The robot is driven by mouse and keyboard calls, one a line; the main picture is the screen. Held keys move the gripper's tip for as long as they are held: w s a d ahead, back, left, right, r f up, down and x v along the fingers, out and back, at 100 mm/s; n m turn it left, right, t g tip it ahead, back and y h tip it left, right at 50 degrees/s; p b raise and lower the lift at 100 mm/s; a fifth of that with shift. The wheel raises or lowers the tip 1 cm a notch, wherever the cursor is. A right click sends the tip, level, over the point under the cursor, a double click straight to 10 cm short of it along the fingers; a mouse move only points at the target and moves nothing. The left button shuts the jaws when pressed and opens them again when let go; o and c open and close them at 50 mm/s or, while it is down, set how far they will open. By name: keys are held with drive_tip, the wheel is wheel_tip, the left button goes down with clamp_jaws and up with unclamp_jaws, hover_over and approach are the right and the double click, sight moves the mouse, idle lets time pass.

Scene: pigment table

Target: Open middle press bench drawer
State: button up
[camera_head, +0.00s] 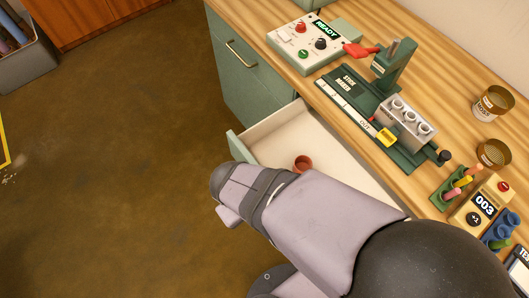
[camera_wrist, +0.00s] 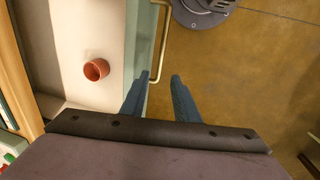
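The press bench drawer (camera_head: 265,137) is pulled out, showing a pale interior and a green front panel (camera_head: 238,148). In the wrist view the green front (camera_wrist: 137,40) carries a brass handle (camera_wrist: 161,45). My gripper (camera_wrist: 158,80) is open, its two dark blue fingers apart. The near end of the handle appears in the gap between the fingertips; I cannot tell whether they touch it. In the head view my arm covers the handle and part of the drawer, and the fingers are hidden.
A small terracotta cup (camera_head: 303,163) stands inside the drawer. A closed green drawer with a brass handle (camera_head: 241,55) is to the left. The wooden bench top (camera_head: 345,135) carries a press (camera_head: 392,65), a control box (camera_head: 313,45) and jars. The brown floor before the bench is clear.

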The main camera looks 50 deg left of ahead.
wheel_tip(320, 180, down, 7)
drive_tip(key=w, duration=0.1)
drive_tip(key=shift+w, duration=0.15)
idle(0.5)
drive_tip(key=shift+f, duration=0.1)
clamp_jaws()
